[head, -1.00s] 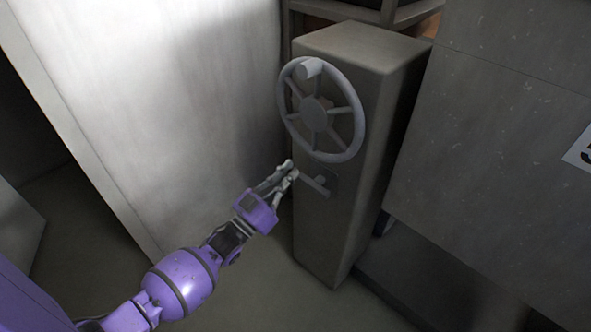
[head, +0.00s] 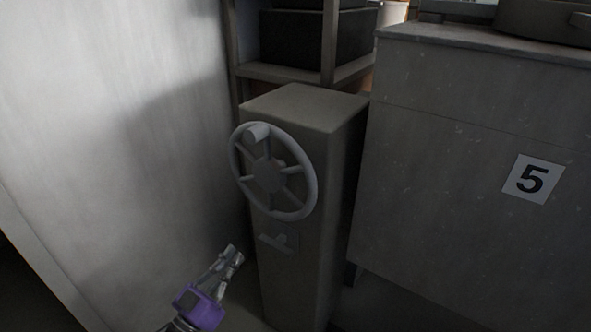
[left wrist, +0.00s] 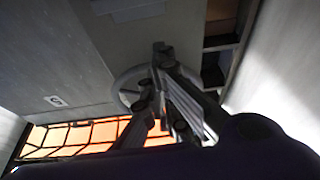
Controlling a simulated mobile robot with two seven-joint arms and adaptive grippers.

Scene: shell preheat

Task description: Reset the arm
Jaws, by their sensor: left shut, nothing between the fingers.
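My left gripper (head: 232,256) is low in the head view, shut and empty. It is left of and a little below a small lever handle (head: 278,242) on the front of a grey pedestal (head: 338,160), apart from it in the picture. A grey spoked handwheel (head: 312,190) with a knob sits above the lever on the same face. In the left wrist view my gripper fingers (left wrist: 160,52) overlap the handwheel (left wrist: 122,88) behind them. My right gripper is in neither view.
A pale wall panel (head: 130,110) stands close on the left. A grey cabinet marked 5 (head: 450,170) stands on the right. A shelf (head: 283,74) with dark boxes is behind the pedestal. An orange, dark-barred area (left wrist: 75,138) shows in the left wrist view.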

